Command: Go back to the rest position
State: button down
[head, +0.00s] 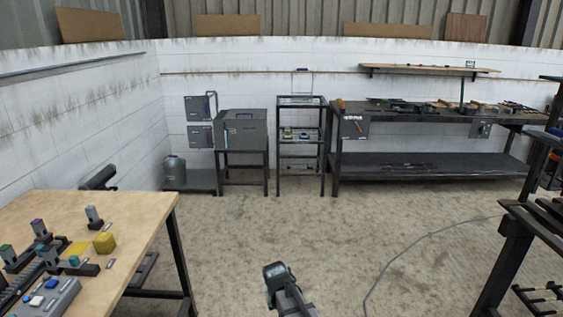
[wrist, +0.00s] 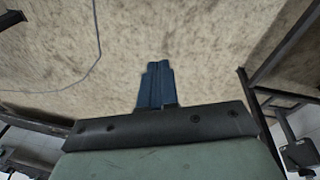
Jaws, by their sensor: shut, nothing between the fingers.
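My gripper (wrist: 157,68) is shut and empty in the wrist view, its two dark blue fingers pressed together. Bare concrete floor lies beyond the fingertips there. In the head view my arm (head: 285,287) shows at the bottom centre, over open floor, apart from the tables; the fingers cannot be made out there.
A wooden table (head: 142,212) with a yellow block (head: 104,243), a grey button box (head: 52,297) and small fixtures stands at left. A dark rack (head: 515,235) stands at right. A cable (head: 400,253) lies on the floor. A workbench (head: 420,122) and shelves line the back wall.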

jog(key=s+d+f+m+g+y, duration=0.1)
jog(key=s+d+f+m, duration=0.15)
jog(key=s+d, duration=0.45)
jog(key=s+d+f+m+g, duration=0.1)
jog(key=s+d+f, duration=0.3)
jog(key=d, duration=0.5)
jog(key=s+f+g, duration=0.3)
jog(key=s+f, duration=0.6)
jog(key=s, duration=0.6)
jog(key=s+f+g, duration=0.3)
jog(key=s+f, duration=0.7)
jog(key=s, duration=0.5)
jog(key=shift+s+d+f+g, duration=0.15)
jog(key=shift+s+d+g, duration=0.05)
jog(key=shift+g, duration=0.2)
jog(key=c, duration=1.8)
grip_release()
jog(key=shift+c, duration=0.2)
